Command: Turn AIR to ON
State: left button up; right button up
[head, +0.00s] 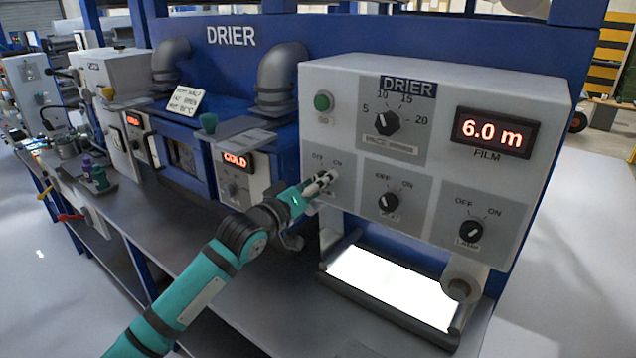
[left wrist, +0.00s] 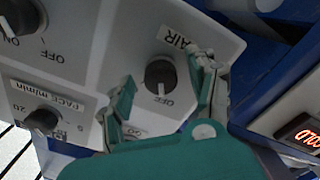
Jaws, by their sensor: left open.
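The AIR switch sits at the lower left of the white DRIER panel (head: 470,170). In the head view my left gripper (head: 328,178) covers its knob, leaving the OFF and ON labels above it visible. In the left wrist view, the black AIR knob (left wrist: 160,72) lies between the fingers of my left gripper (left wrist: 163,95). The gripper is open, with one finger on each side of the knob. The knob's white mark points down in that view, towards the OFF label. I cannot tell whether the fingers touch the knob. My right gripper is not in view.
Above are a green button (head: 323,102), a pace dial (head: 387,122) and a display (head: 491,132) reading 6.0 m. A bright lit plate (head: 390,280) lies below the panel.

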pick_arm(q)
jog(key=shift+c, duration=0.3)
jog(key=c, duration=1.1)
jog(key=shift+m, duration=0.3)
jog(key=m+p, duration=0.1)
jog(key=m, duration=0.4)
jog(key=m+p, duration=0.1)
jog(key=m, duration=0.5)
jog(key=shift+w+a+p, duration=0.15)
jog(key=shift+p, duration=0.15)
jog(key=shift+m, duration=0.3)
jog(key=o, duration=1.2)
jog(key=shift+c, duration=0.2)
